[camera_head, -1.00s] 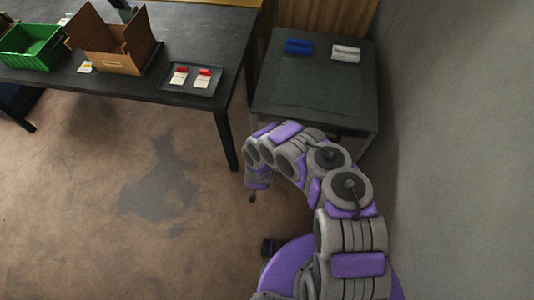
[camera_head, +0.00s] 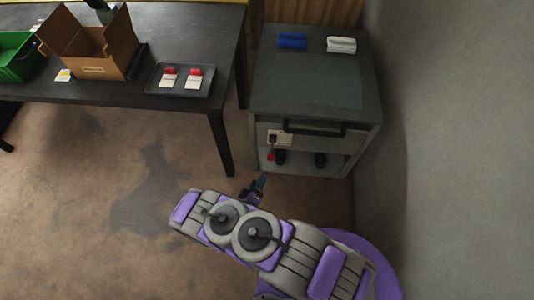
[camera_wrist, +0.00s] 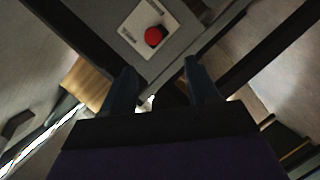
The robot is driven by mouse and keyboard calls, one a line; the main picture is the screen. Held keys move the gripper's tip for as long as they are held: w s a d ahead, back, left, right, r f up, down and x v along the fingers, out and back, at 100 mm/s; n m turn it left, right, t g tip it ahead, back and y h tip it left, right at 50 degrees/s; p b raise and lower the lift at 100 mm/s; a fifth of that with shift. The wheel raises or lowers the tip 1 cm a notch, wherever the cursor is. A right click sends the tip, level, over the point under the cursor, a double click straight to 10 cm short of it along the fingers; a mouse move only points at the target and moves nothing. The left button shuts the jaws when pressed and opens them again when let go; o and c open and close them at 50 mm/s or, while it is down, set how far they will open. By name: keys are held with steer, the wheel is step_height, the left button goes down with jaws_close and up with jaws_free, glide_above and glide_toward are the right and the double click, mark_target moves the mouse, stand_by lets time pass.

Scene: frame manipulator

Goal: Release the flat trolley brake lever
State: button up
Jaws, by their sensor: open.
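The flat trolley (camera_head: 258,95) is a grey stand with a dark top and a black handle bar (camera_head: 315,128) on its front. The brake lever (camera_head: 271,156) has a red end and hangs below a pale plate (camera_head: 284,138) at the front left. In the wrist view the red end (camera_wrist: 154,37) shows against the pale plate (camera_wrist: 135,28), just beyond the fingertips. My gripper (camera_head: 257,186) is in front of and below the lever, open and empty. Its two fingers (camera_wrist: 160,68) point toward the plate, apart from the red end. The lever's shaft is hard to make out in the wrist view.
A blue item (camera_head: 292,41) and a white item (camera_head: 341,45) lie on the trolley top. A black table (camera_head: 190,45) stands left with a cardboard box (camera_head: 88,45), a green bin (camera_head: 18,55) and a tray (camera_head: 153,83). A grey wall (camera_head: 445,150) closes the right. Floor is clear at left.

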mark_target(271, 153)
steer(key=b+x, duration=0.1)
steer(key=x, duration=0.4)
steer(key=b+x, duration=0.1)
steer(key=x, duration=0.4)
steer(key=r+b+x, duration=0.1)
steer(key=x, duration=0.5)
steer(key=shift+d, duration=0.3)
steer(key=shift+w+f, duration=0.15)
steer(key=shift+w, duration=0.55)
jaws_close()
